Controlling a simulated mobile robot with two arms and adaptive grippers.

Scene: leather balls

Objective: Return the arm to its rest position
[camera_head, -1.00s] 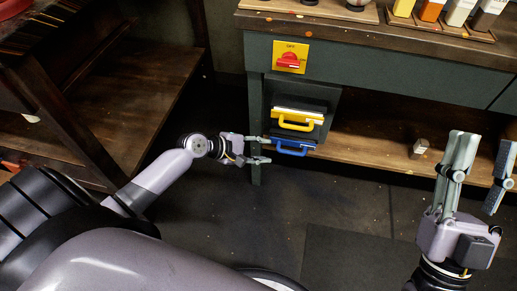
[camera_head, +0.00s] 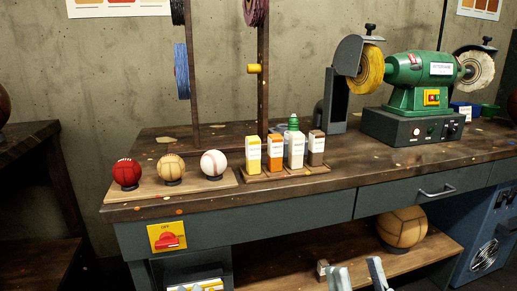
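My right gripper (camera_head: 358,275) shows only as its fingertips at the bottom edge, right of the middle. The two fingers stand apart with nothing between them, in front of the lower shelf. The rest of my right arm is below the picture. My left arm and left gripper are not in view.
A workbench (camera_head: 340,182) spans the view, with a red ball (camera_head: 126,173), a tan ball (camera_head: 170,167), a white ball (camera_head: 213,164), several bottles and a green grinder (camera_head: 411,75). A large ball (camera_head: 402,227) sits on the shelf (camera_head: 292,257). A red switch (camera_head: 167,239) is on the bench front.

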